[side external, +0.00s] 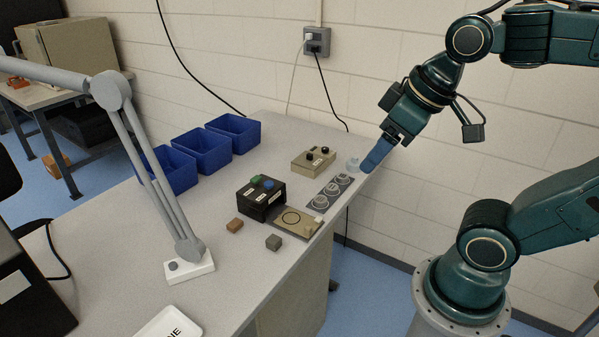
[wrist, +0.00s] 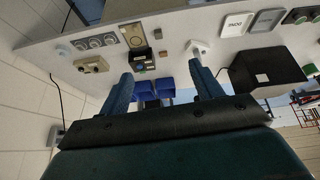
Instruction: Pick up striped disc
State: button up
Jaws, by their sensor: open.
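A dark grey holder (side external: 313,209) carries a row of three pale round discs, a near disc (side external: 320,202), a middle disc (side external: 332,189) and a far disc (side external: 343,179). Their face patterns are too small to tell which is striped. The row also shows at the upper left of the wrist view, with its middle disc (wrist: 95,42). My gripper (side external: 368,168) is above the table's right end, beyond the far disc and apart from the row. In the wrist view my gripper (wrist: 163,85) has its two blue fingers wide apart with nothing between them.
A pale bluish round item (side external: 353,164) sits near my fingertips. A black press box (side external: 262,198), a beige plate (side external: 291,219) and a beige knob box (side external: 313,161) stand around the row. Blue bins (side external: 202,151) and a grey lamp (side external: 186,250) stand to the left.

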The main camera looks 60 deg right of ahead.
jog(key=w+d+f+n+g, duration=0.15)
jog(key=w+d+n, duration=0.25)
jog(key=w+d, duration=0.45)
jog(key=w+d+f+n+g, duration=0.15)
jog(key=w+d+n, duration=0.3)
jog(key=w, duration=0.65)
jog(key=w+d+f+n+g, duration=0.1)
jog(key=w+d+f+n, duration=0.1)
jog(key=d+f, duration=0.7)
jog(key=w+d+f+n+g+y, duration=0.1)
jog(key=d+f+n, duration=0.3)
jog(key=d+f, duration=0.6)
jog(key=shift+w+d+f+n, duration=0.3)
jog(key=shift+w+d, duration=0.35)
jog(key=shift+d, duration=0.6)
send_over(334, 185)
jog(key=shift+f, duration=4.2)
